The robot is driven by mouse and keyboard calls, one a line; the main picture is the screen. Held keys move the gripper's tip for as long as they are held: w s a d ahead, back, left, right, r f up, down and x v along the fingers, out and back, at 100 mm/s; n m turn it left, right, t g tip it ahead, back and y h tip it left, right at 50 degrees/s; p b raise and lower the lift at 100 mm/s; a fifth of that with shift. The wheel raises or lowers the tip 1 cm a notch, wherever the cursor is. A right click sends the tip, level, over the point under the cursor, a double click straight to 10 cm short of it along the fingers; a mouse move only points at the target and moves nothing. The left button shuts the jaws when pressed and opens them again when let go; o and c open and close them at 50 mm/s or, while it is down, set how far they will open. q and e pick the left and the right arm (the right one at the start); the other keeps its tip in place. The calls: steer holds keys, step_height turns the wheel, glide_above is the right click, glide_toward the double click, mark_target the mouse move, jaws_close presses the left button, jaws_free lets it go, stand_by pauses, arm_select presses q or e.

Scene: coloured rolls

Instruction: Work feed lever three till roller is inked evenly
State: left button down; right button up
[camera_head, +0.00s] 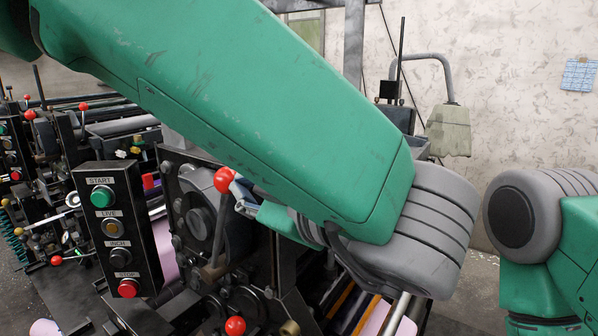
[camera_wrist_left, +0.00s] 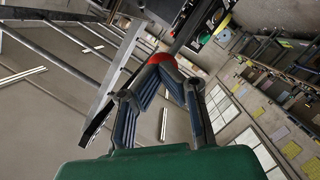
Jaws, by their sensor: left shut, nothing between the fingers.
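A red ball knob (camera_head: 224,180) tops a lever on the press, right of the button panel. My left gripper (camera_head: 238,192) is at this knob, mostly hidden behind my own green arm. In the left wrist view the fingers (camera_wrist_left: 164,72) meet at their tips, with the red knob (camera_wrist_left: 158,59) just beyond them; I cannot tell whether they touch. The gripper is shut with nothing between the fingers. Another red knob (camera_head: 235,326) is lower on the press. I see no number marking lever three. My right gripper is outside the view.
More press units with red knobs (camera_head: 84,106) are at the far left. A pale wall (camera_head: 515,60) is behind.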

arm_select(q)
steer(key=w+a+p, duration=0.1)
steer(key=w+a, duration=0.5)
steer(key=a, duration=0.2)
steer(key=shift+a+r, duration=0.25)
steer(key=shift+a, duration=0.05)
stand_by(1.3)
steer(key=shift+s, duration=0.1)
steer(key=s+d, duration=0.6)
steer(key=d, duration=0.3)
steer(key=shift+s+d+f, duration=0.15)
steer(key=shift+d+f, duration=0.1)
steer(key=shift+f, duration=0.05)
stand_by(0.5)
steer(key=shift+a, duration=0.15)
steer(key=w+a, duration=0.6)
steer(key=a, duration=0.3)
steer(key=shift+w+r+p, duration=0.2)
steer(key=shift+r+p, duration=0.1)
steer(key=shift+p, duration=0.05)
stand_by(1.7)
